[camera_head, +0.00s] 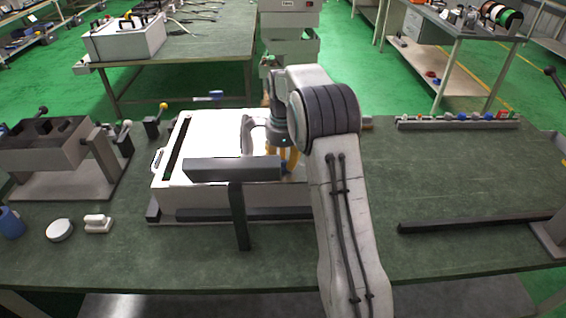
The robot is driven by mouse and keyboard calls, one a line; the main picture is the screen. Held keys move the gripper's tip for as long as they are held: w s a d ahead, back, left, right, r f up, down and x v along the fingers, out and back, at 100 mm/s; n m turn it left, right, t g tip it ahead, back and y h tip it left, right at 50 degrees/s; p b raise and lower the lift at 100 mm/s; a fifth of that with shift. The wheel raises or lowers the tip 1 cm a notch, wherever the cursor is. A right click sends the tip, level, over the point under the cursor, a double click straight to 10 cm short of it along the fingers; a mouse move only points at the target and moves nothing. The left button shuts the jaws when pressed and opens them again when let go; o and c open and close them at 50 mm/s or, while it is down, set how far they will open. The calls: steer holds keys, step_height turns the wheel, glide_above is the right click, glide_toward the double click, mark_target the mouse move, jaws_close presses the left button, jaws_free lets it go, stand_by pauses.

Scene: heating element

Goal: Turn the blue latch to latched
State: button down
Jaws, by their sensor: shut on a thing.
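A blue-ended piece (213,96), which looks like the blue latch, shows behind the back edge of the white box (205,140). I cannot tell its exact position. My gripper (284,158) points down over the right part of the white box, its orange fingers close together. It is to the right of the blue-ended piece and apart from it. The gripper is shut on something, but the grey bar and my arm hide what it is. A grey curved handle (247,134) stands just left of the gripper.
A dark grey bar (232,170) on a post (239,218) stands in front of the box. A yellow-knobbed lever (156,119) is at the back left.

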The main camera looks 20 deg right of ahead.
steer(key=shift+n, duration=0.3)
steer(key=n+p, duration=0.1)
steer(key=n, duration=0.3)
steer(key=shift+d, duration=0.1)
steer(key=n, duration=0.4)
steer(key=shift+d+p, duration=0.1)
steer(key=shift+p, duration=0.25)
steer(key=n, duration=0.9)
steer(key=shift+d+f+p, duration=0.1)
steer(key=shift+p, duration=0.3)
steer(key=shift+n, duration=0.3)
steer(key=c, duration=1.1)
jaws_free()
steer(key=shift+w, duration=0.1)
steer(key=shift+o, duration=0.2)
